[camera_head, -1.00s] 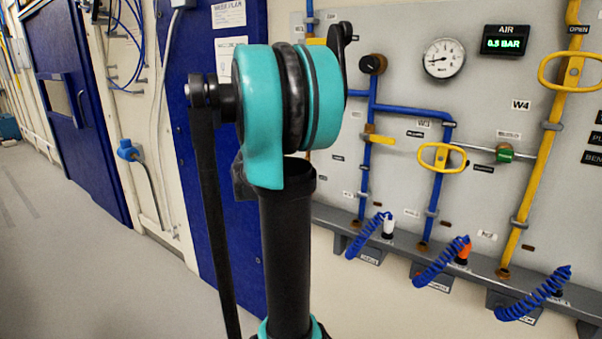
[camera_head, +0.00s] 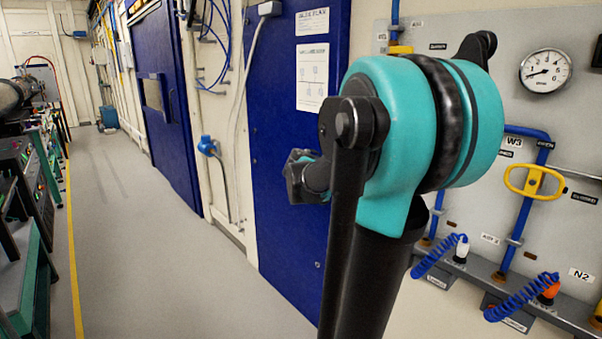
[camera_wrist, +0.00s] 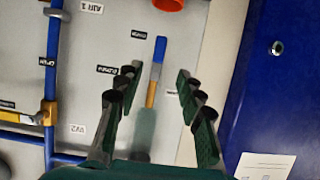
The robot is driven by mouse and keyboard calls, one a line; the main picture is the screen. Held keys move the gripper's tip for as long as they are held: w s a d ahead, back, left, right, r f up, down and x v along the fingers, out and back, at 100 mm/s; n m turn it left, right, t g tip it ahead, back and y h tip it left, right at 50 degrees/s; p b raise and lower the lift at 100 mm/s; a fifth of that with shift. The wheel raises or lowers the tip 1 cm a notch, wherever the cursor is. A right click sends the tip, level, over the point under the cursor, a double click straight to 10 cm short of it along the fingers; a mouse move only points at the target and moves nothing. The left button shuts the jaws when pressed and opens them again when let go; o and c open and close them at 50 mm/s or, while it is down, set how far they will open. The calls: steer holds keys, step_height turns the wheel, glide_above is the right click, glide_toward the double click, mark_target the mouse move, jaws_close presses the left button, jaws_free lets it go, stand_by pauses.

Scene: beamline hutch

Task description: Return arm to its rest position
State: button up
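My gripper (camera_wrist: 157,76) is open in the wrist view. Its two dark fingers stand apart with nothing gripped between them. Behind the gap, a blue-and-brass lever (camera_wrist: 156,71) shows against the grey panel (camera_wrist: 120,30); the fingers appear apart from it. In the head view my arm (camera_head: 420,130), with a teal joint and black links, stands folded in the middle. A dark part of it sticks out to the left, in front of the blue door; the fingers cannot be made out there.
The valve panel (camera_head: 440,60) stands close on the right, with a gauge (camera_head: 546,71), yellow handle (camera_head: 534,181) and coiled blue hoses (camera_head: 521,297). A blue door (camera_head: 285,130) is behind my arm. Equipment racks (camera_head: 25,190) line the left. The grey floor (camera_head: 140,230) between is clear.

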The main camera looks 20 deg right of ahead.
steer(key=shift+f, duration=0.1)
steer(key=s+a+f+n+y, duration=0.6)
steer(key=s+a+f, duration=0.3)
steer(key=a+f, duration=0.3)
steer(key=s+a+f+n+g+y, duration=0.1)
steer(key=s+a+f+n+y, duration=0.5)
steer(key=s+a+f, duration=0.4)
steer(key=a+f+n, duration=0.1)
steer(key=a+f, duration=0.2)
steer(key=shift+f+n, duration=0.3)
steer(key=shift+f, duration=0.1)
